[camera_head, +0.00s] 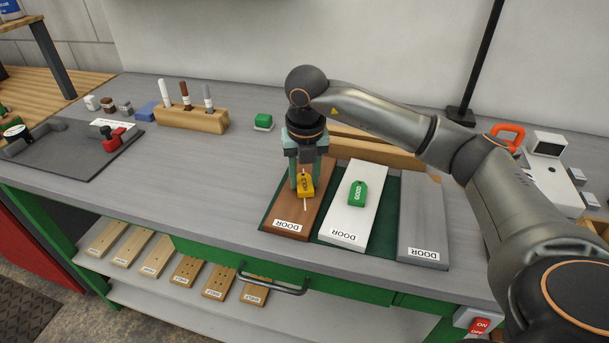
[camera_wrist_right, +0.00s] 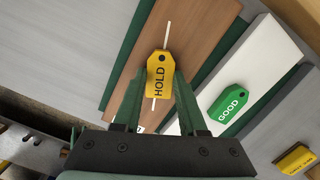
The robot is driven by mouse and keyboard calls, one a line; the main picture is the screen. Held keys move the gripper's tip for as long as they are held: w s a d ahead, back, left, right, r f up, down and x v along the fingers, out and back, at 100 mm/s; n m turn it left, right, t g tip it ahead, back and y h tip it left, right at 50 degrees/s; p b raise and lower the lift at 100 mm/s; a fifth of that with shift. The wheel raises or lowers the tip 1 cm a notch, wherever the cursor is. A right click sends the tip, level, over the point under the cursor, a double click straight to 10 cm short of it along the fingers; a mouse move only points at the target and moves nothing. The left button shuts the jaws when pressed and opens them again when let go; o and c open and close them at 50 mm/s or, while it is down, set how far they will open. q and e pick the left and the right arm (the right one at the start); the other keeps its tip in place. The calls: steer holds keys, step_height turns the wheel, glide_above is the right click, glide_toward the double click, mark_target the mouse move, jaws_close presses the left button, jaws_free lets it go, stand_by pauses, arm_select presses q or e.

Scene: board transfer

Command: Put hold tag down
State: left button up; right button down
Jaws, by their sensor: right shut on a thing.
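The yellow hold tag (camera_head: 305,187) is between the fingertips of my right gripper (camera_head: 304,182), over the brown door board (camera_head: 289,222). I cannot tell whether the tag touches the board. A green GOOD tag (camera_head: 357,193) lies on the white door board (camera_head: 346,227). My left gripper is not in view.
A grey door board (camera_head: 422,222) lies to the right on the green mat (camera_head: 382,228). A wooden block with markers (camera_head: 192,119) and a dark tray (camera_head: 72,156) stand to the left. Labelled wooden pieces (camera_head: 187,270) lie on the shelf below. The bench middle-left is clear.

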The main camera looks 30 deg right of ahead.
mark_target(305, 188)
steer(key=shift+c, duration=2.3)
jaws_free()
steer(key=shift+f, duration=0.1)
step_height(305, 188, up, 12)
steer(key=s+p, duration=0.1)
steer(key=shift+a, duration=0.35)
steer(key=shift+s, duration=0.1)
